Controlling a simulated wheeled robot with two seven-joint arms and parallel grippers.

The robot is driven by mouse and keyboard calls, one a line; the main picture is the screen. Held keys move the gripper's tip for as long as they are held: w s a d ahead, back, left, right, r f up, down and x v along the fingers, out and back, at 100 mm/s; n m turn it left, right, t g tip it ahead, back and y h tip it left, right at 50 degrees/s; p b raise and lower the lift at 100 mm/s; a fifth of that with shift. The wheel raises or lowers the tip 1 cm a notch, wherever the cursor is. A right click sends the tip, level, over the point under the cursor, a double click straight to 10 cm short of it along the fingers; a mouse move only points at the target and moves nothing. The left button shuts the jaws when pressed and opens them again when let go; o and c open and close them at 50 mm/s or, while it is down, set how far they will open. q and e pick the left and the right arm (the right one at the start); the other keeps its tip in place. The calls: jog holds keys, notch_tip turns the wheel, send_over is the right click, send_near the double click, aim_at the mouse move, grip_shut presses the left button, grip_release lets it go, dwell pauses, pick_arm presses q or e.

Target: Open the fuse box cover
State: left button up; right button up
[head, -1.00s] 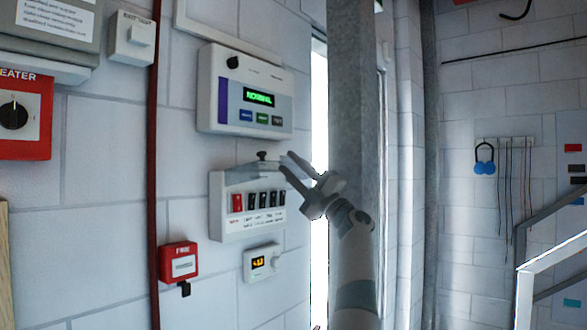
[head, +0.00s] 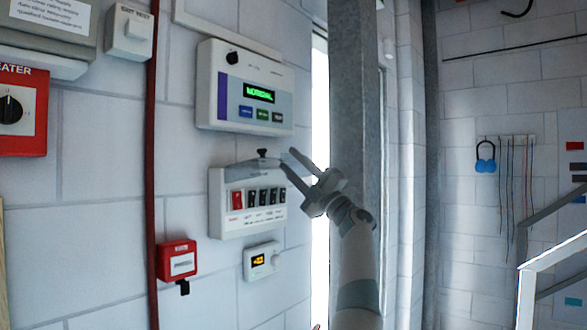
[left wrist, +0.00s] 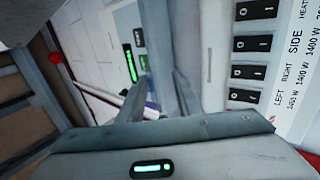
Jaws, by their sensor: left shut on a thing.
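The fuse box (head: 223,212) is a pale wall box with one red and several black switches in a row. Its grey cover (head: 248,171) stands out from the top of the box, lifted clear of the switches, with a dark knob (head: 262,153) above it. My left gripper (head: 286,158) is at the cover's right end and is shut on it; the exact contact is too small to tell. In the left wrist view, the grey cover (left wrist: 172,45) runs up between the fingers (left wrist: 160,88), with the switch panel (left wrist: 285,72) to its right. My right gripper is not in view.
A panel with a green display (head: 213,100) hangs just above the fuse box. A small thermostat (head: 261,261) is below it and a red call box (head: 177,261) at lower left. A grey steel column (head: 352,90) stands close behind my left arm.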

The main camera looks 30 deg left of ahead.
pick_arm(q)
jog(key=b+v, duration=0.7)
jog(key=v, duration=1)
jog(key=shift+d, duration=0.2)
